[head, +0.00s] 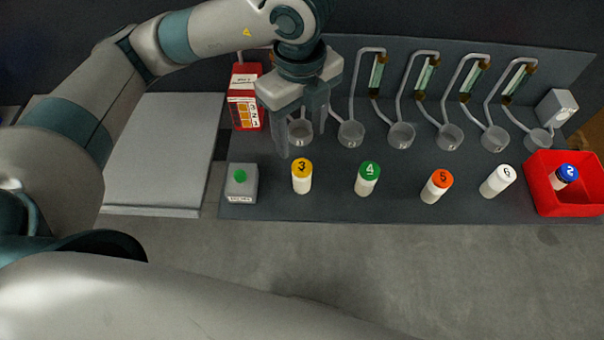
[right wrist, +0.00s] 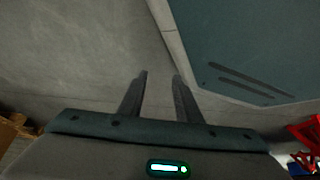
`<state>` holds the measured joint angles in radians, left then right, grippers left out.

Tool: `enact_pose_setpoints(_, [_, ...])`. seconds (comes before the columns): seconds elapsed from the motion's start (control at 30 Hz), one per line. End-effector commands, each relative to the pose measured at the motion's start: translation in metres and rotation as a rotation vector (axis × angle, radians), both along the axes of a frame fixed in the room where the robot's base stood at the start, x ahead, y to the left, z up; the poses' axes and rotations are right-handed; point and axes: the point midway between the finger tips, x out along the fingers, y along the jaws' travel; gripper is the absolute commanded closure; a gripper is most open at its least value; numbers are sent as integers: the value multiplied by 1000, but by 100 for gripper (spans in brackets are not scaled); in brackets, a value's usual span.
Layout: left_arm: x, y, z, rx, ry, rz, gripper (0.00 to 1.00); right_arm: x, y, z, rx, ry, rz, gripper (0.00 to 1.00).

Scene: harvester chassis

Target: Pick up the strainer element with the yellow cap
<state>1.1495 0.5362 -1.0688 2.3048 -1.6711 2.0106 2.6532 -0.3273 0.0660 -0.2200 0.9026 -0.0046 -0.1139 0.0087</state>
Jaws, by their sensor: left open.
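The strainer element with the yellow cap (head: 302,180) stands upright on the dark board, its cap marked 3. My left gripper (head: 301,137) is open and points down above and just behind it, in front of the leftmost cup (head: 300,131). The gripper is apart from the yellow-capped element and holds nothing. My right gripper (right wrist: 160,78) shows in the right wrist view with its two fingers apart and nothing between them. It does not show clearly in the head view.
Elements with green (head: 367,185), orange (head: 435,190) and white (head: 497,183) caps stand to the right. A red bin (head: 565,208) holds a blue-capped one (head: 565,175). A grey box with a green button (head: 241,185) stands left. Several cups with pipes line the back.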

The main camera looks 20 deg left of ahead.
Motion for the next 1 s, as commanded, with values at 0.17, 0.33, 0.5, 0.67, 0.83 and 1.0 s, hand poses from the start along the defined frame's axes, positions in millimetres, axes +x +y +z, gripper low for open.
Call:
enact_pose_setpoints(0.17, [-1, 0, -20, 0, 4, 0, 45, -9, -4, -1, -7, 21, -1, 69])
enact_pose_setpoints(0.33, [-2, 0, -44, 1, 7, 0, 45, -17, -6, -3, -13, 42, 0, 69])
enact_pose_setpoints(0.5, [-1, 0, -74, 2, 6, 0, 45, -29, -11, -3, -22, 72, 0, 69])
enact_pose_setpoints(0.67, [-1, 0, -99, 1, 4, 0, 45, -48, -18, -8, -34, 116, -2, 69])
enact_pose_setpoints(0.83, [-1, 0, -113, 1, 3, -1, 45, -59, -24, -12, -44, 147, -2, 69])
enact_pose_setpoints(1.0, [0, 0, -115, 0, 1, -2, 45, -56, -25, -13, -46, 147, -3, 69])
